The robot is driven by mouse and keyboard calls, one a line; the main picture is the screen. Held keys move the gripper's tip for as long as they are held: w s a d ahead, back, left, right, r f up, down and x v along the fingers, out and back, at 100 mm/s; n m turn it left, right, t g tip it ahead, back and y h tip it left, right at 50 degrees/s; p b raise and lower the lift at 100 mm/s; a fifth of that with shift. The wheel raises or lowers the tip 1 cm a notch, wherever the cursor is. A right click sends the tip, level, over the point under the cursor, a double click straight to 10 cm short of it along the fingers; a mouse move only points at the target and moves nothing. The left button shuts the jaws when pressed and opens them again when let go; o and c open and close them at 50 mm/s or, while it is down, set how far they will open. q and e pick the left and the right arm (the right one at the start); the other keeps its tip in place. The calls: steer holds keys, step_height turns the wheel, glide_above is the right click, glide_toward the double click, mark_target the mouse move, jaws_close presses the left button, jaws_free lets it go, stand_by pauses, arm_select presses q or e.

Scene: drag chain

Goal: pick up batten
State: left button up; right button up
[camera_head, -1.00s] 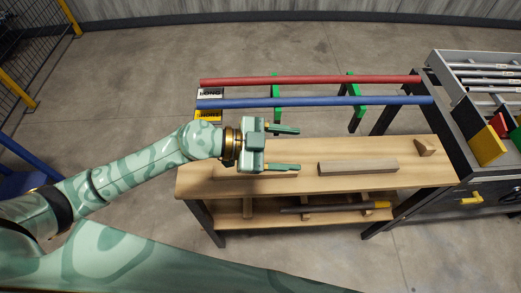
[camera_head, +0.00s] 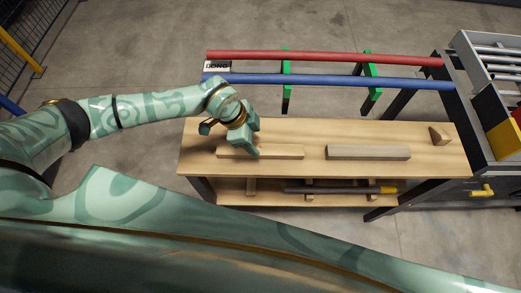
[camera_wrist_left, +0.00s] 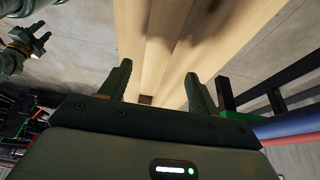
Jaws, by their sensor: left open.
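A pale wooden batten (camera_head: 282,152) lies flat on the left part of the wooden bench top (camera_head: 300,130). My left gripper (camera_head: 228,141) is over the batten's left end, open, fingers pointing down; it hides part of that end. In the left wrist view, the open fingers (camera_wrist_left: 158,90) frame a pale strip of wood that looks like the batten (camera_wrist_left: 168,60). No contact between fingers and batten can be made out. Part of another green gripper, seemingly my right one (camera_wrist_left: 28,42), shows at the upper left of the wrist view; its jaw opening is unclear.
A greyer wooden block (camera_head: 368,152) lies to the right of the batten, and a small wedge (camera_head: 439,135) near the bench's right end. Red (camera_head: 330,58) and blue (camera_head: 330,81) bars run behind the bench. A dark rod (camera_head: 335,190) lies on the lower shelf.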

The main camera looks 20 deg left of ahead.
mark_target(260, 149)
arm_select(q)
steer(key=x, duration=0.1)
steer(key=b+x, duration=0.1)
steer(key=x, duration=0.3)
steer(key=shift+s+a+f+b, duration=0.2)
steer(key=shift+s+f+b, duration=0.1)
steer(key=shift+r, duration=0.1)
steer(key=c, duration=1.1)
steer(key=shift+c, duration=0.2)
